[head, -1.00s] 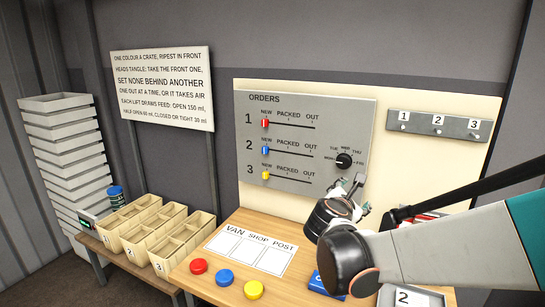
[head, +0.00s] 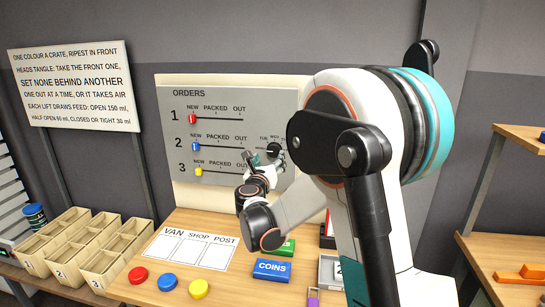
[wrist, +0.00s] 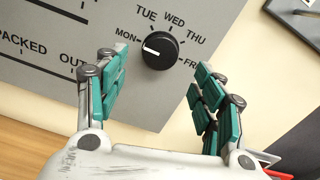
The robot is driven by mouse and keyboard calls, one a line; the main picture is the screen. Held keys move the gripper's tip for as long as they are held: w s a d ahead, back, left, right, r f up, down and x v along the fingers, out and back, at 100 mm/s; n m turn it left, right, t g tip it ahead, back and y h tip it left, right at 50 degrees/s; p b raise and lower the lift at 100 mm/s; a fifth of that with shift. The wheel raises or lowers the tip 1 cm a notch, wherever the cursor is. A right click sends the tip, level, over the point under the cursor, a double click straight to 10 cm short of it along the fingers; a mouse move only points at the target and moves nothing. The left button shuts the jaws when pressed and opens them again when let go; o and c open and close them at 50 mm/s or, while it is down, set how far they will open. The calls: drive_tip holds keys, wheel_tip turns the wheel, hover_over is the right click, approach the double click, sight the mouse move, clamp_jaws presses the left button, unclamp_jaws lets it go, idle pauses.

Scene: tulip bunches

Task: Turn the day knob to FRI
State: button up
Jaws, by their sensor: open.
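The day knob (wrist: 159,50) is a round black dial with a white pointer mark on the grey orders panel (wrist: 48,88). In the wrist view its mark points left, near MON. The labels TUE, WED, THU and FRI (wrist: 190,63) run round it to the right, with FRI partly covered by a finger. My gripper (wrist: 162,65) is open, its teal-padded fingers either side of the knob in the picture and apart from it. In the head view the knob (head: 274,149) is just above and right of my gripper (head: 264,160), and my arm hides the panel's right part.
The orders sliders (head: 196,146) are left of the knob. Below, the wooden table (head: 215,279) holds a blue COINS box (head: 272,270), a green box (head: 284,248) and coloured discs (head: 168,283). Crates (head: 65,250) stand at left.

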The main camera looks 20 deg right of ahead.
sight(273, 151)
drive_tip(key=b+x, duration=0.1)
drive_tip(key=x, duration=0.5)
drive_tip(key=shift+w+d, duration=0.3)
drive_tip(key=c, duration=1)
